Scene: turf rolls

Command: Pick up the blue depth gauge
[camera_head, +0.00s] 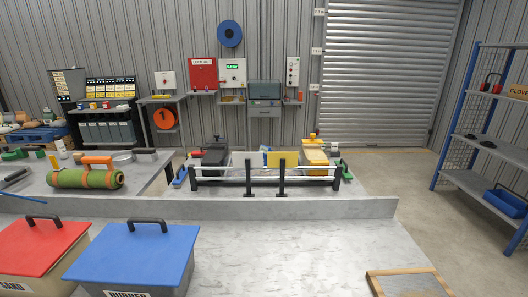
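No object is clear enough for me to name it surely as the blue depth gauge. A small blue item (180,175) lies at the left end of the white-railed rack on the middle bench, too small to identify. A thin dark-blue bar (30,200) lies near the front edge of the left bench. Neither of my grippers shows in the head view.
A blue-lidded box (135,258) and a red-lidded box (38,245) stand at the front left. A green roll with an orange handle (86,178) lies on the left bench. A wood-framed screen (408,284) lies front right. The grey front surface (290,250) between is clear.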

